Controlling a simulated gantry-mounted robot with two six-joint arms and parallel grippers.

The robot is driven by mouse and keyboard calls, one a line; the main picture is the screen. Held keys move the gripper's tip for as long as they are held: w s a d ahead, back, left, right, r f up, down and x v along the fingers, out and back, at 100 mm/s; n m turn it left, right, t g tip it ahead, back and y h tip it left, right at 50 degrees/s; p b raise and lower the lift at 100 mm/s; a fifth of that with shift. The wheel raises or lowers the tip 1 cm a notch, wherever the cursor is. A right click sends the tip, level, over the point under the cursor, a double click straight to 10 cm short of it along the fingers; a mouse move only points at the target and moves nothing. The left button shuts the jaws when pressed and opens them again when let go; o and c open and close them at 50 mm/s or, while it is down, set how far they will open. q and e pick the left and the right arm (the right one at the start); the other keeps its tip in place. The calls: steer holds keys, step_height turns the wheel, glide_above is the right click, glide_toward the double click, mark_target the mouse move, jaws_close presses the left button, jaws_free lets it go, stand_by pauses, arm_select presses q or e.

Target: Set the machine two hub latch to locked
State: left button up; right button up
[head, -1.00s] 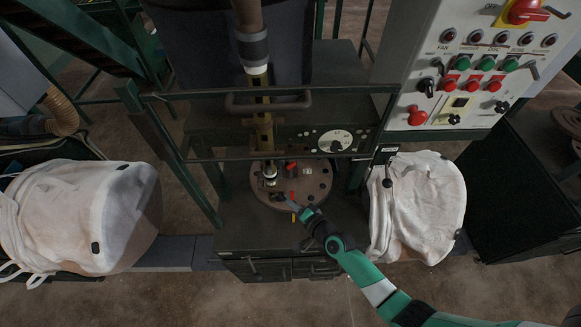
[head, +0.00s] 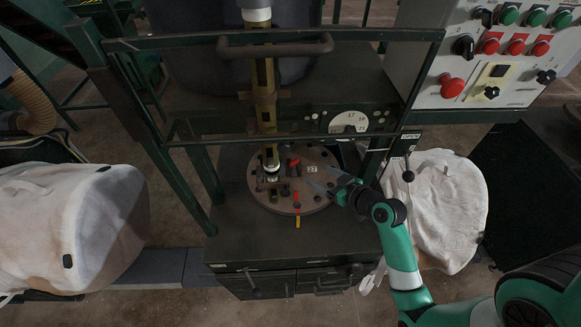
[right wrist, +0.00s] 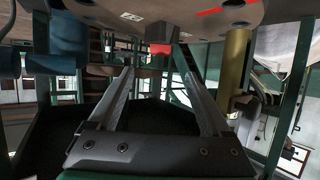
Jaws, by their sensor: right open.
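The round brown hub plate (head: 262,192) lies on the dark machine top below a vertical brass post. It carries a red lever (head: 296,198) pointing to the near edge, a yellow tab (head: 297,221) at that edge, a red-tipped piece (head: 294,162) and small dark fittings. I cannot tell which part is the latch or its setting. My right gripper (head: 314,180) is open and empty over the plate's right side. In the right wrist view its fingers (right wrist: 158,76) are spread, with a red block (right wrist: 160,48) beyond them and the plate's edge (right wrist: 200,13) above. My left gripper is out of view.
A green frame rail (head: 250,142) crosses behind the plate, with the brass post (head: 265,95) rising past it. A dial (head: 348,122) sits behind right. White bags (head: 75,225) hang left and right; a control panel (head: 470,95) is upper right.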

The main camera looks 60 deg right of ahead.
mark_target(295, 162)
steer(key=b+x, duration=0.4)
steer(key=x, duration=0.6)
steer(key=shift+w+d+f, duration=0.1)
steer(key=shift+w, duration=0.2)
steer(key=shift+w+d, duration=0.15)
steer(key=shift+w, duration=0.15)
